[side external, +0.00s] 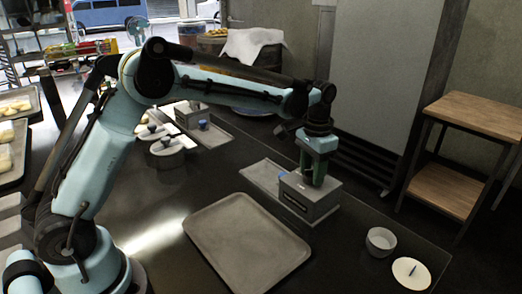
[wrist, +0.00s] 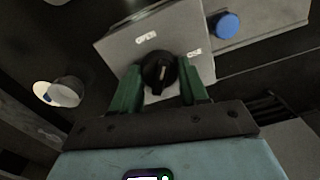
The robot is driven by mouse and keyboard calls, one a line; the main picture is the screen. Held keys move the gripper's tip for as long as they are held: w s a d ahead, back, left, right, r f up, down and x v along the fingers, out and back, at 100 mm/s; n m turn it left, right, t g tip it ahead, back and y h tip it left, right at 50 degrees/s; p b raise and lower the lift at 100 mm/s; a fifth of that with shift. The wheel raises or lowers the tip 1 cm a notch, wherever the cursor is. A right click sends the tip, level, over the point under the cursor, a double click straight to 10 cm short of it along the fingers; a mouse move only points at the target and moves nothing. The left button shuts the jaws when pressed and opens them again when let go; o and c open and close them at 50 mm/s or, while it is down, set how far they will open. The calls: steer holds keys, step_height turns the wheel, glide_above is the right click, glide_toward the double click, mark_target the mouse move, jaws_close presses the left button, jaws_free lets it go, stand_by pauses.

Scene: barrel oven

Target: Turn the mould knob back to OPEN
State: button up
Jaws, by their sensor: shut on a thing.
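The mould knob (wrist: 159,73) is round and black, on the face of a grey box (wrist: 120,50). Its short pale mark points roughly up in the wrist view, between the OPEN label (wrist: 145,37) at upper left and a second small label (wrist: 194,53) at right, too small to read. My gripper (wrist: 158,85) has its green fingers on both sides of the knob and is shut on it. In the side view my gripper (side external: 315,178) reaches down onto the top of the grey box (side external: 300,200); the fingers hide the knob there.
A blue button (wrist: 227,25) sits beside the box. An empty grey tray (side external: 245,240) lies in front on the dark counter. A wooden shelf unit (side external: 470,115) stands beyond the counter.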

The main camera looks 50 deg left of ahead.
mark_target(312, 170)
steer(key=n, duration=0.7)
stand_by(0.7)
steer(key=o, duration=1.1)
step_height(312, 170, up, 12)
steer(key=shift+r, duration=0.1)
